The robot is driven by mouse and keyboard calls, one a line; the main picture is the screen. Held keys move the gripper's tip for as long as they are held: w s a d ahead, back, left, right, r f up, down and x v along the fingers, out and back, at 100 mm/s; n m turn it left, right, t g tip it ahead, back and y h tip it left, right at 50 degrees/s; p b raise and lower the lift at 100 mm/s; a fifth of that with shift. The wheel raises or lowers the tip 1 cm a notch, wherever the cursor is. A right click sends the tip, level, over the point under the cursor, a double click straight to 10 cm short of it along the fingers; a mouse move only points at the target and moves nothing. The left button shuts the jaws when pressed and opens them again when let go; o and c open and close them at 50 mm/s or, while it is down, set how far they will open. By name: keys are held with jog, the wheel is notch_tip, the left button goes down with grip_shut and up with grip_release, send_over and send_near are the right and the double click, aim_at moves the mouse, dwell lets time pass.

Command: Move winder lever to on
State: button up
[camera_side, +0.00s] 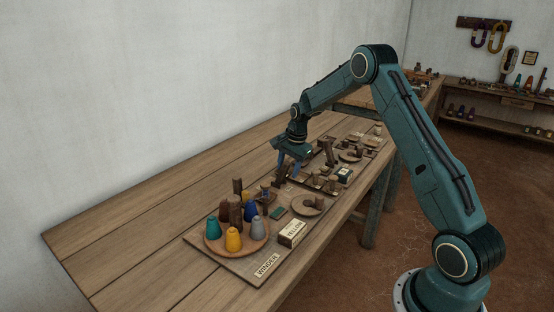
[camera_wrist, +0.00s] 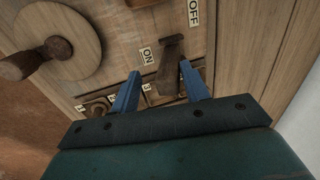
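The winder lever (camera_wrist: 172,50) is a dark wooden handle in the wrist view, beside a white ON label (camera_wrist: 147,55) on its left and an OFF label (camera_wrist: 193,12) above right. My gripper (camera_wrist: 159,68) is open, its two blue fingers on either side of the lever's lower part in the picture. Whether they touch it, I cannot tell. In the side view my gripper (camera_side: 286,167) points down over the bench's boards. There the lever cannot be made out clearly. A WINDER label (camera_side: 267,265) marks the front board (camera_side: 215,252).
A round tray (camera_side: 223,250) holds several coloured cones. A box marked YELLOW (camera_side: 293,233) stands to its right. A wooden disc with a crank knob (camera_wrist: 88,35) lies left of the lever in the wrist view. The bench's wall side (camera_side: 130,240) is clear.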

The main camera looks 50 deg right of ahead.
jog(key=shift+w+f, duration=0.15)
jog(key=shift+w, duration=0.1)
dwell(0.3)
jog(key=shift+o, duration=0.8)
jog(key=shift+w, duration=0.1)
jog(key=shift+w+v, duration=0.2)
jog(key=shift+v, duration=0.85)
jog(key=shift+w+v, duration=0.25)
jog(key=shift+v, duration=0.8)
jog(key=shift+w+v, duration=0.2)
jog(key=shift+v, duration=0.9)
jog(key=shift+r, duration=0.2)
